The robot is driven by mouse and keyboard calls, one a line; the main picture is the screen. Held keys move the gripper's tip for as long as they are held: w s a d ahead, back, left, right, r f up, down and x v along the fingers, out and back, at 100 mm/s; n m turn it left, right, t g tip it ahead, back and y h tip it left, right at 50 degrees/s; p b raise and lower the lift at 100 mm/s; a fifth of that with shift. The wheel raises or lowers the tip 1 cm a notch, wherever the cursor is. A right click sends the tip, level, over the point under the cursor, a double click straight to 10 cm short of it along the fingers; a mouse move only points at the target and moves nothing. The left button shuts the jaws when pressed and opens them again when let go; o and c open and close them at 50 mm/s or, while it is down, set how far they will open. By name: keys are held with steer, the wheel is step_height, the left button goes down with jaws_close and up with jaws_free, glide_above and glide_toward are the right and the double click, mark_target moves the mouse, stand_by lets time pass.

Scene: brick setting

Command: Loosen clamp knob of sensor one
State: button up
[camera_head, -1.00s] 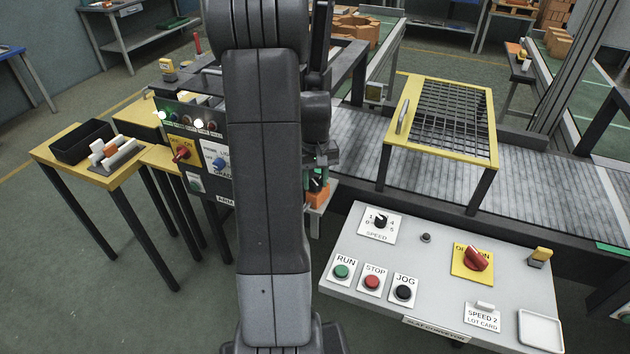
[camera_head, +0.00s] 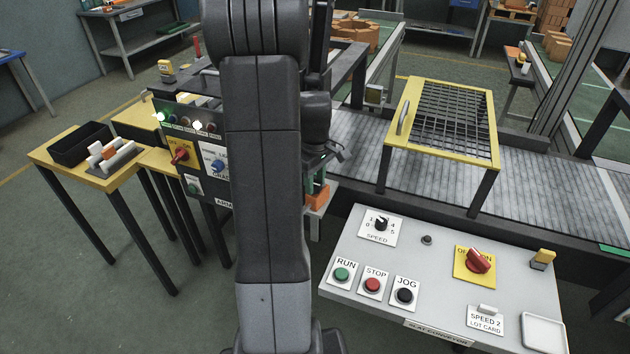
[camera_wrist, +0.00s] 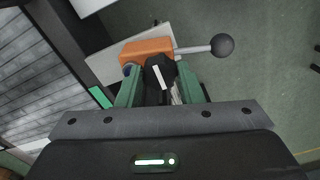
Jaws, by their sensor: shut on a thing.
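An orange block (camera_wrist: 147,50) with a metal lever ending in a dark ball (camera_wrist: 222,45) sits on a light grey plate (camera_wrist: 106,62) in the wrist view. In front of it is a black knob (camera_wrist: 152,88) with a white mark. My gripper (camera_wrist: 158,78) has its green fingers on either side of this knob and is shut on it. In the head view my gripper (camera_head: 316,178) is low beside the conveyor, just above the orange block (camera_head: 318,201). My arm hides much of this spot there. I cannot read a sensor number.
The slat conveyor (camera_head: 360,140) with a yellow-framed mesh guard (camera_head: 492,120) lies behind. A grey control console (camera_head: 440,262) stands at front right. A switch panel (camera_head: 183,158) is left of my arm. A yellow table (camera_head: 45,155) with a black bin (camera_head: 82,143) stands farther left.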

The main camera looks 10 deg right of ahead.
mark_target(315, 184)
stand_by(0.4)
steer(key=o, duration=1)
steer(key=shift+c, duration=0.2)
steer(key=shift+r, duration=0.1)
step_height(315, 184, up, 14)
steer(key=shift+b, duration=0.4)
steer(key=shift+f, duration=0.3)
step_height(315, 184, down, 14)
steer(key=shift+r+p, duration=0.15)
steer(key=shift+p, duration=0.25)
